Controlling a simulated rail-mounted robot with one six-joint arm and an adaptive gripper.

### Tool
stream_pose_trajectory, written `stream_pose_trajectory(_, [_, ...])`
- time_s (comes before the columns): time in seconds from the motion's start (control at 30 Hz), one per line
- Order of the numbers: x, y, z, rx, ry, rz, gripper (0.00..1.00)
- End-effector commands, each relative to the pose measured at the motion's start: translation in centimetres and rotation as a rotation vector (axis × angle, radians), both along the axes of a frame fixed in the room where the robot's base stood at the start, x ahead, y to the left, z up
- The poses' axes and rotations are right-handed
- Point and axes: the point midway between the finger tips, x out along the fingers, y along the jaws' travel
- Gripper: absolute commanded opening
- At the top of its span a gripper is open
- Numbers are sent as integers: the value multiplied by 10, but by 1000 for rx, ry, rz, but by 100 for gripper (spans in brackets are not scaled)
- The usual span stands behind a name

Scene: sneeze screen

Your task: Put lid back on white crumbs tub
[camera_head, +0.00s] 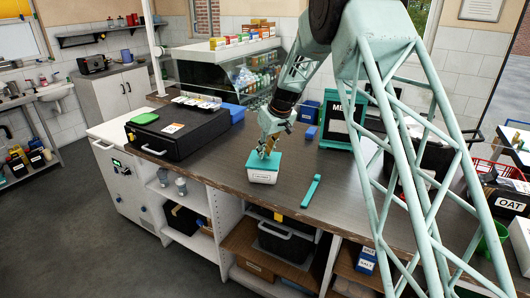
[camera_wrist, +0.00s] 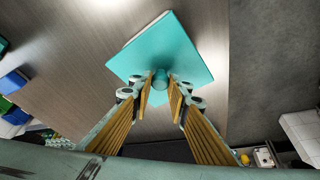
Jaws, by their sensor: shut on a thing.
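The white crumbs tub (camera_head: 262,178) stands upright on the dark counter near its front edge, with a label on its front. The teal lid (camera_head: 264,161) is level over the tub's top, and any small gap between them cannot be made out. In the wrist view the lid (camera_wrist: 168,45) is a teal square with a round knob (camera_wrist: 160,79) in its middle. My gripper (camera_head: 268,149) points down above the lid. Its fingers (camera_wrist: 160,87) are closed on the knob from both sides. A thin pale strip shows beyond the lid's upper left edge.
A teal flat strip (camera_head: 311,190) lies right of the tub. A black case (camera_head: 178,133) with a green item (camera_head: 145,118) stands left. A teal menu board (camera_head: 341,121) and glass display case (camera_head: 228,75) are behind.

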Motion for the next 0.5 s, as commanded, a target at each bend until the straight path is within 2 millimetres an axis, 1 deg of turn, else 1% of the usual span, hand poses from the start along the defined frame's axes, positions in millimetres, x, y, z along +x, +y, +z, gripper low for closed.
stream_pose_trajectory(0.5, [0,0,-5,0,0,0,9])
